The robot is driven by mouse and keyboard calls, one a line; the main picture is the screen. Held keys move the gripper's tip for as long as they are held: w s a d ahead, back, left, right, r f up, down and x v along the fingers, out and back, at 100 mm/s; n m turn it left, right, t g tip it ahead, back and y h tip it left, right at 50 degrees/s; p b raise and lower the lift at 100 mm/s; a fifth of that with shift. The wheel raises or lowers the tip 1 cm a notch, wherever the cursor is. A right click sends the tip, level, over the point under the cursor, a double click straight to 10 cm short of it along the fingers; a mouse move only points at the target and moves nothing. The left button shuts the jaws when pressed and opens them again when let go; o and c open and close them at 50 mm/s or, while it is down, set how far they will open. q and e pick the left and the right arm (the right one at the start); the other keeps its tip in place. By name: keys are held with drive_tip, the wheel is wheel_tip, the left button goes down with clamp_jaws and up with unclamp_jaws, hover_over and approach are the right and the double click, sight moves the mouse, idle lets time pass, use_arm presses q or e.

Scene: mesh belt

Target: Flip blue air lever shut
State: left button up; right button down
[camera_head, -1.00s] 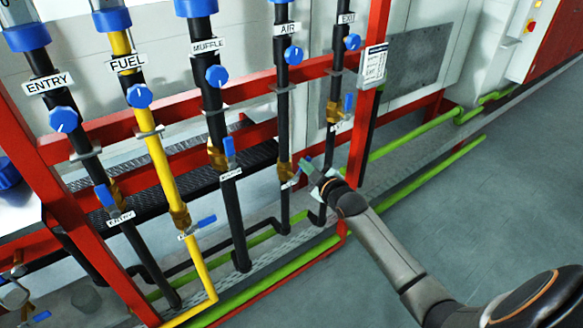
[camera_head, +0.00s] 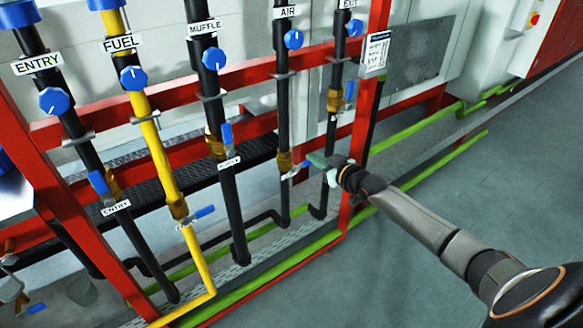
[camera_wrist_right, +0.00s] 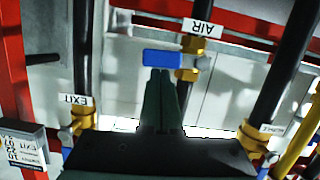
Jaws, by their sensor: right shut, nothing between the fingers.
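The air pipe (camera_head: 282,100) carries a brass valve (camera_head: 284,161) low down, with a blue lever (camera_head: 303,164) partly hidden by my gripper. In the right wrist view the blue air lever (camera_wrist_right: 163,57) sticks out sideways from the brass valve (camera_wrist_right: 194,55), across the pipe, beside the upside-down AIR tag (camera_wrist_right: 202,28). My right gripper (camera_head: 312,160) is shut and empty. Its fingertips (camera_wrist_right: 161,74) are right at the lever's edge in the wrist view; I cannot tell whether they touch it. My left gripper is out of view.
The exit valve (camera_head: 335,100) stands right of the air pipe, the muffle valve (camera_head: 216,146) left, the yellow fuel pipe (camera_head: 155,150) farther left. A red post (camera_head: 362,130) stands close behind my right arm. The grey floor (camera_head: 430,215) at right is clear.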

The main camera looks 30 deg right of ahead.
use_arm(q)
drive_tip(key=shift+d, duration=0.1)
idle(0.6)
use_arm(e)
wheel_tip(320, 180, up, 5)
drive_tip(key=p, duration=0.5)
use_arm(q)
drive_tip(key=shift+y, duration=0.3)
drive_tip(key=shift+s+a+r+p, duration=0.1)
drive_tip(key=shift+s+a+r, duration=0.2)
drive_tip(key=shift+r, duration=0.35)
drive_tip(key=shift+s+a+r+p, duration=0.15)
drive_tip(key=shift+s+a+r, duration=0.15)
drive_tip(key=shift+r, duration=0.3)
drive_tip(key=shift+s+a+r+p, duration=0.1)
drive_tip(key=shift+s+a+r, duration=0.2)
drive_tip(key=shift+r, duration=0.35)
use_arm(e)
drive_tip(key=f+v, duration=0.1)
drive_tip(key=v, duration=0.8)
drive_tip(key=shift+s, duration=0.55)
